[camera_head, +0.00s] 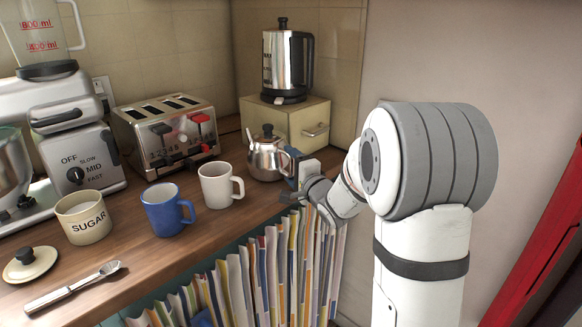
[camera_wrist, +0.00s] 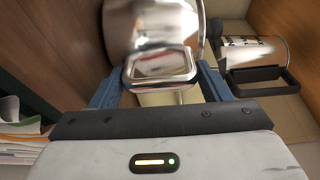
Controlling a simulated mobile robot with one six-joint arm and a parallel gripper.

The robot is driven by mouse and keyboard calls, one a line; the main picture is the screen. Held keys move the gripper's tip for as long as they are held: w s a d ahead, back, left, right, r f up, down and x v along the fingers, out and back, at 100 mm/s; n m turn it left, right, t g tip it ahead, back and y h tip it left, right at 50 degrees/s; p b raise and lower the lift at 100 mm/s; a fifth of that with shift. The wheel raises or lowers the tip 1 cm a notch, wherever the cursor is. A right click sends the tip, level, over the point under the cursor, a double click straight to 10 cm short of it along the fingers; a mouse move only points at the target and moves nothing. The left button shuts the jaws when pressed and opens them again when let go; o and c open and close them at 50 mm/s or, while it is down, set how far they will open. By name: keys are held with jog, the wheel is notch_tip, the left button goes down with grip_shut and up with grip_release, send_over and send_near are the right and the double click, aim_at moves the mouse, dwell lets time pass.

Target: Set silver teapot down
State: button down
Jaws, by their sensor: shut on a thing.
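The silver teapot (camera_head: 266,155) with a black lid knob is upright at the back of the wooden counter, in front of the cream box. My gripper (camera_head: 289,167) is at its right side. In the wrist view the blue fingers of my gripper (camera_wrist: 160,84) are on either side of the teapot's metal handle (camera_wrist: 162,68), and they are shut on it. The teapot body (camera_wrist: 155,22) shows beyond the handle. The teapot's base looks at or very near the counter top; I cannot tell whether it touches.
A white mug (camera_head: 217,186) and a blue mug (camera_head: 165,210) stand to the left, nearer the front. A toaster (camera_head: 165,128) is behind them. The kettle (camera_head: 287,62) stands on the cream box (camera_head: 283,122).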

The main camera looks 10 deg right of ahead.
dwell(0.3)
jog(key=shift+c, duration=0.7)
grip_release()
jog(key=shift+f, duration=0.1)
jog(key=shift+o, duration=0.3)
jog(key=shift+f, duration=0.1)
jog(key=shift+s+f, duration=0.1)
jog(key=shift+f, duration=0.15)
jog(key=shift+s+d, duration=0.15)
jog(key=shift+s, duration=0.35)
jog(key=v, duration=0.6)
jog(key=shift+s+r, duration=0.35)
jog(key=shift+d, duration=0.15)
jog(key=shift+c, duration=0.4)
